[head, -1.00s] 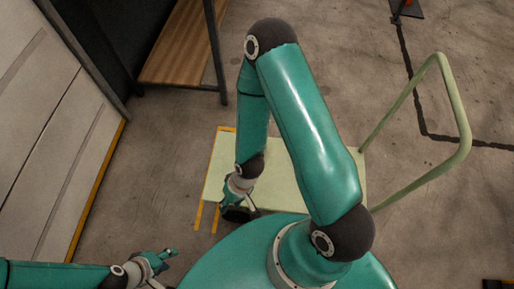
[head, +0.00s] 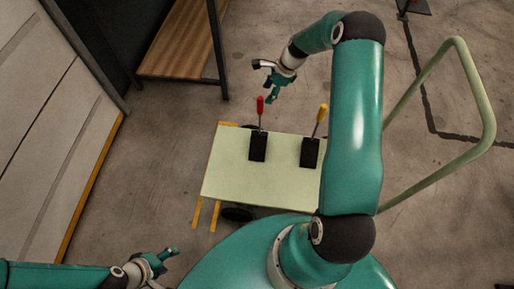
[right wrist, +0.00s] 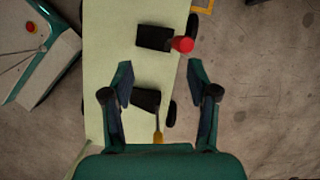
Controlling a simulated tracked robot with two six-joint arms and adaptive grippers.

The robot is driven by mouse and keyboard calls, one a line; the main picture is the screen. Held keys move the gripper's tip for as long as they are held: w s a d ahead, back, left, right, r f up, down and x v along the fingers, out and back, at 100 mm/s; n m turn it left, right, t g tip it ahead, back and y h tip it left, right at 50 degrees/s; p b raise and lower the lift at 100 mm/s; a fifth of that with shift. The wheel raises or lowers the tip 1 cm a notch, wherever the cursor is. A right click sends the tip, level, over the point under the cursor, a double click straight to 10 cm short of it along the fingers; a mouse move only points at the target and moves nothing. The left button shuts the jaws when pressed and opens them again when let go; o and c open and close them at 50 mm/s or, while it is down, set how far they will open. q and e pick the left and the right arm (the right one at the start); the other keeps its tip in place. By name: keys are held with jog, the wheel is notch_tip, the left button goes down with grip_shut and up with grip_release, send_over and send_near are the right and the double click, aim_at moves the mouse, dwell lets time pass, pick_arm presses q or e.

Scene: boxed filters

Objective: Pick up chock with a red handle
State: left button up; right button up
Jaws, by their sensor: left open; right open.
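The chock with a red handle (head: 258,147) is a black block with a thin upright stem and a red grip. It stands on a pale green cart platform (head: 225,172); the chock also shows in the right wrist view (right wrist: 153,37), its red knob towards the camera. A similar chock with a yellow handle (head: 310,152) stands to its right. My right gripper (head: 263,82) is open and empty, just beyond the red handle in the head view. In the right wrist view its fingers (right wrist: 160,82) are spread, with the red chock ahead of them. My left gripper (head: 172,256) is open and empty at lower left.
The cart's tall green push handle (head: 489,95) rises at the right. A wooden-topped bench (head: 180,45) stands at the back left, beside a pale wall panel (head: 60,110). Bare concrete floor (head: 160,135) surrounds the cart.

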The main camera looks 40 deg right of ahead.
aim_at(260, 104)
jog(key=d+r+m, duration=0.1)
jog(key=d+m, duration=0.1)
jog(key=d, duration=0.2)
jog(key=x, duration=1)
jog(key=shift+w+d+f, duration=0.1)
jog(key=shift+w, duration=0.2)
jog(key=shift+m, duration=0.3)
jog(key=shift+w+d+x, duration=0.1)
jog(key=shift+d+x, duration=0.05)
jog(key=shift+x, duration=1.2)
jog(key=shift+w+d+x, duration=0.1)
jog(key=shift+w+x, duration=0.05)
jog(key=shift+x, duration=1.2)
grip_shut()
